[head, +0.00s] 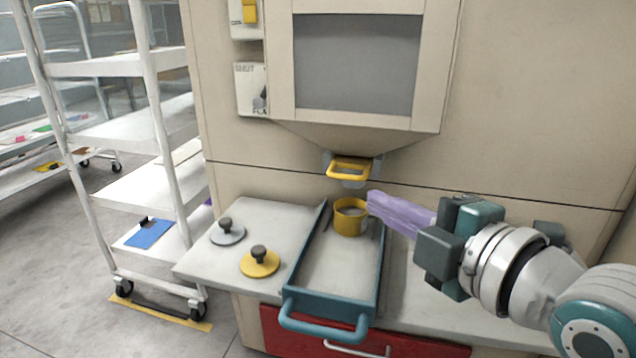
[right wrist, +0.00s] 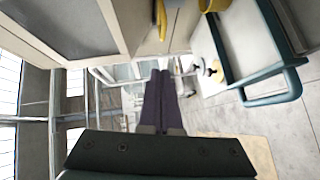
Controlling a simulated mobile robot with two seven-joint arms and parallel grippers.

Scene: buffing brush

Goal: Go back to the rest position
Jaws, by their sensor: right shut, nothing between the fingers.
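My right gripper (head: 372,199) reaches in from the right in the head view. Its purple fingers are shut and empty, pointing left, and in the picture their tips lie just right of a yellow cup (head: 348,222). In the right wrist view the fingers (right wrist: 160,76) lie together with nothing between them. The cup is at the far end of a teal-edged tray (head: 335,275) on the counter. I cannot tell whether the fingertips touch the cup; they appear above the counter. My left gripper is not in view.
A grey lid (head: 227,236) and a yellow lid (head: 260,264), both with dark knobs, lie left of the tray. A yellow handle (head: 349,172) sticks out from the cabinet above the cup. A white shelf cart (head: 128,185) stands at left.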

